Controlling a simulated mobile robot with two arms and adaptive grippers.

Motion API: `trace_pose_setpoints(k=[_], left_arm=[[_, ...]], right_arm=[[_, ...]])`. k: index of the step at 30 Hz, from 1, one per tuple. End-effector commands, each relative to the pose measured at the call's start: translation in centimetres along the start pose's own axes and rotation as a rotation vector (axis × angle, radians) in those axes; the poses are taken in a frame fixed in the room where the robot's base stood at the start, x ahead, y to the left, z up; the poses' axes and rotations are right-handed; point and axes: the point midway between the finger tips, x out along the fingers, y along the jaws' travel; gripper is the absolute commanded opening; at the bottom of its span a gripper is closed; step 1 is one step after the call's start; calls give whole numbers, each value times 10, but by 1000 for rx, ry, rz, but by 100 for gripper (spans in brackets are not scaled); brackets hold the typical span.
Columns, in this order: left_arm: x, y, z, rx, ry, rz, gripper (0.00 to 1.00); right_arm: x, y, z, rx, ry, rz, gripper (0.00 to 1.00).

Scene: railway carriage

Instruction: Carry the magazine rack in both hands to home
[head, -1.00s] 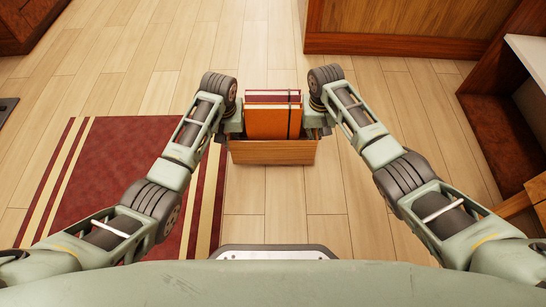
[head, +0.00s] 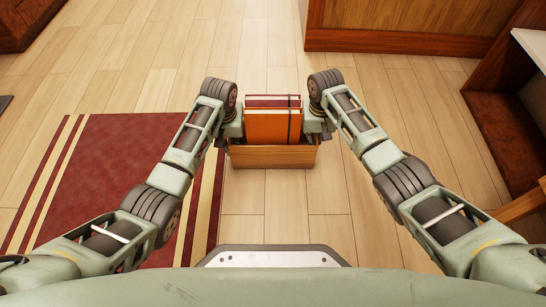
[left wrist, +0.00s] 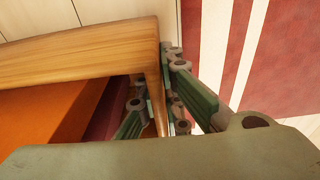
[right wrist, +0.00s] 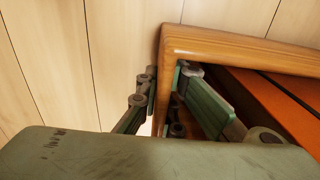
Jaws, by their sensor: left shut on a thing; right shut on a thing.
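The magazine rack (head: 272,157) is a wooden box holding an orange book and dark red ones (head: 272,125). It hangs between my two grippers in front of me, above the plank floor. My left gripper (head: 229,137) is shut on its left end wall; in the left wrist view the fingers (left wrist: 160,100) lie on both sides of that wall. My right gripper (head: 316,135) is shut on the right end wall, and the right wrist view shows its fingers (right wrist: 168,98) around it. The rack looks about level. Its underside is hidden.
A dark red rug with cream stripes (head: 110,180) lies on the floor at left. A wooden cabinet (head: 410,25) stands at the back right. A wooden bench or shelf unit (head: 505,130) stands along the right. Plank floor ahead is clear.

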Motion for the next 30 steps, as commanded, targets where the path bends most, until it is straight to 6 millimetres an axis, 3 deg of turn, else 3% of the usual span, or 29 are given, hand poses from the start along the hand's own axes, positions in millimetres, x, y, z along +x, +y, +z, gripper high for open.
trace_pose_setpoints(k=[2, 3, 9, 20, 26, 30], left_arm=[[4, -2, -1, -3, 5, -4, 0], [5, -3, 0, -3, 0, -5, 8], [4, -2, 0, -2, 0, -3, 25], [0, 0, 0, 0, 1, -1, 25], [-28, 0, -1, 1, 5, 1, 25], [-60, 0, -1, 0, 6, 0, 25]], right_arm=[[5, 2, -2, 2, 3, 4, 0], [5, 3, 0, 3, -1, 5, 8], [4, 2, 0, 2, -1, 3, 25], [4, 0, 0, 0, 0, 1, 25], [4, 0, 0, 0, 0, 0, 25], [4, 0, 0, 0, 0, 0, 25]])
